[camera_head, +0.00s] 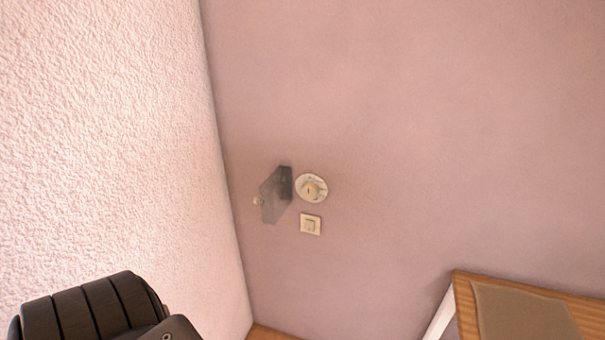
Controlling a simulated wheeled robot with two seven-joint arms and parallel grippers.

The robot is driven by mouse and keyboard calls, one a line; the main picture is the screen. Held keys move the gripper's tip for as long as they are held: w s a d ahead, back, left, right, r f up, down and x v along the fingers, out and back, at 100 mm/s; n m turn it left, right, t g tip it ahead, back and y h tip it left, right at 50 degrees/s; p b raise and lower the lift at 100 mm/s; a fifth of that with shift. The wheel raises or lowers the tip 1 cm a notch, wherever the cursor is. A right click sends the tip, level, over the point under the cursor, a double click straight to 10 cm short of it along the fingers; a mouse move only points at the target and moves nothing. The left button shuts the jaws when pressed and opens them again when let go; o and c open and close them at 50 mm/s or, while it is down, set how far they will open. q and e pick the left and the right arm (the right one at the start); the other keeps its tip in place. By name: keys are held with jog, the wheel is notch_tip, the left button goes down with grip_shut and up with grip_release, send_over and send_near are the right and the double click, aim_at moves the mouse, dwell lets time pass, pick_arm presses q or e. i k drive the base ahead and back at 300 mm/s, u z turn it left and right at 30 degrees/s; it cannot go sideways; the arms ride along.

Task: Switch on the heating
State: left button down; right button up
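A round white dial (311,188) with a cream knob in its middle is on the pink wall, near the corner. Just below it is a small square cream switch (310,225). Neither of my grippers is in view. A black ribbed part of my own body shows at the lower left, well apart from the dial and switch.
A rough white wall (105,140) meets the smooth pink wall (420,130) in a corner left of the controls. A wooden table (462,310) with white legs and a brown mat (522,315) stands at the lower right. The wall around the controls is otherwise bare.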

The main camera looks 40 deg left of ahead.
aim_at(309, 224)
jog(key=u, duration=1.3)
